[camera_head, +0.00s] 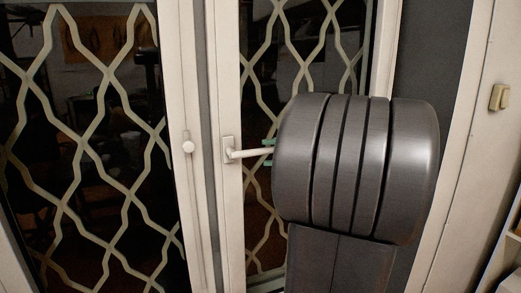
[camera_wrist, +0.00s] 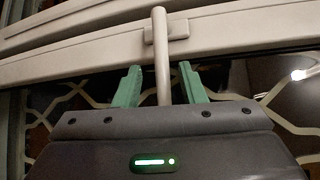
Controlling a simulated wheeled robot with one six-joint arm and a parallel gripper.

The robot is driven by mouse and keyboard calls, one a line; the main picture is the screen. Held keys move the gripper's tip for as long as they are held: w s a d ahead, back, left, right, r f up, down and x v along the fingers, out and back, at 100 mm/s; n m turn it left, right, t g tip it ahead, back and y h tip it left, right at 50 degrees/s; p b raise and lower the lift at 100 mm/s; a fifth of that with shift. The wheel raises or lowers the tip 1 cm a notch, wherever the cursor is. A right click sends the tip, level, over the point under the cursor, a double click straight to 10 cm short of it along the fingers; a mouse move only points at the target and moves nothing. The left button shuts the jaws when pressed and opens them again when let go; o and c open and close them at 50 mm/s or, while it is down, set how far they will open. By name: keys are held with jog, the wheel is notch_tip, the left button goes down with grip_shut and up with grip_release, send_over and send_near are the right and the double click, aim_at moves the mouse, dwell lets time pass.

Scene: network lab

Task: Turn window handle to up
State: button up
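The white window handle (camera_head: 250,153) is on the frame of the narrow window, its lever pointing sideways to the right, about level. My gripper (camera_head: 268,152) is at the lever's free end, with green fingertips above and below it. In the wrist view the handle (camera_wrist: 161,60) runs between the two green fingers of my gripper (camera_wrist: 160,84), with a visible gap on each side. The gripper is open around the lever and not clamped on it. My dark arm hides the window behind it.
Patterned metal grilles (camera_head: 85,147) stand behind the glass. A light switch (camera_head: 499,97) is on the wall at right, with a shelf edge (camera_head: 508,250) below it.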

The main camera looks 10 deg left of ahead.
aim_at(266, 152)
jog(key=shift+w+a, duration=0.3)
jog(key=shift+a, duration=0.25)
jog(key=shift+w+a, duration=0.3)
jog(key=shift+a, duration=0.25)
jog(key=shift+a+f, duration=0.2)
jog(key=shift+a, duration=0.45)
jog(key=shift+c, duration=0.3)
grip_shut()
